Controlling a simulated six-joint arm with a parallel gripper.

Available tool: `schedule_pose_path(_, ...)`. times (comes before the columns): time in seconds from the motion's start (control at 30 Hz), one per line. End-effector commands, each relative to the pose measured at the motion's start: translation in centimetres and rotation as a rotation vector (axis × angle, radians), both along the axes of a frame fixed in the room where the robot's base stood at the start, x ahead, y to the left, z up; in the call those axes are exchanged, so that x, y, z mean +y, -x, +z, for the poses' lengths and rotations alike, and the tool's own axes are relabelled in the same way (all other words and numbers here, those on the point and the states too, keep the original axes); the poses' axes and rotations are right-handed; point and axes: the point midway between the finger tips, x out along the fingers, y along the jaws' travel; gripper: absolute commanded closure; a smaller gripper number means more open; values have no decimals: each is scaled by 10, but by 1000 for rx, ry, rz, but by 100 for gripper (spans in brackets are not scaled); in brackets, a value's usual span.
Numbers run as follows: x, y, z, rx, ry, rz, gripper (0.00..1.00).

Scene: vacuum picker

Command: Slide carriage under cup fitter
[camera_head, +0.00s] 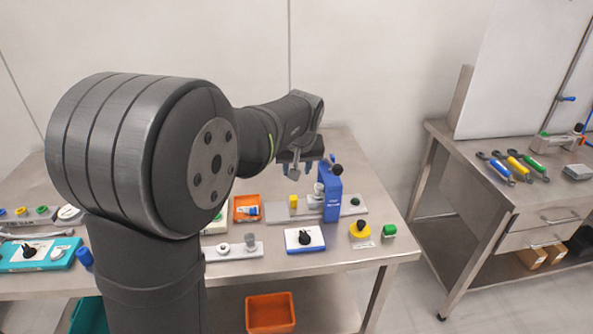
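A blue upright fixture (332,192) with a black knob on top, which looks like the cup fitter, stands on a long grey rail plate (276,213) at the table's right. A small light-grey part (316,201), perhaps the carriage, sits on the plate at the fixture's left side. A yellow block (293,202) stands on the plate further left. I cannot tell which part is the carriage's handle. My gripper (297,168) is above and behind the plate, left of the blue fixture's top. I see nothing clearly held.
A blue-edged white box with a black knob (304,239), a white strip (234,251), an orange bin (247,208), a yellow knobbed piece (360,231) and a green block (389,231) surround the plate. Another bench (520,190) with tools stands right. The table behind the plate looks clear.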

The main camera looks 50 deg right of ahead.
Motion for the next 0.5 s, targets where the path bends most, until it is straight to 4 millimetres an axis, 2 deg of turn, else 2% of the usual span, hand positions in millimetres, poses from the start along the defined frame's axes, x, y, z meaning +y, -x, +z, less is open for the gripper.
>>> schedule_pose_path(0.27,-2,-2,0,-4,-14,-27,60)
schedule_pose_path(0.37,-7,-7,0,-14,-58,-112,60)
schedule_pose_path(0.5,-17,-16,0,-31,-160,-326,60)
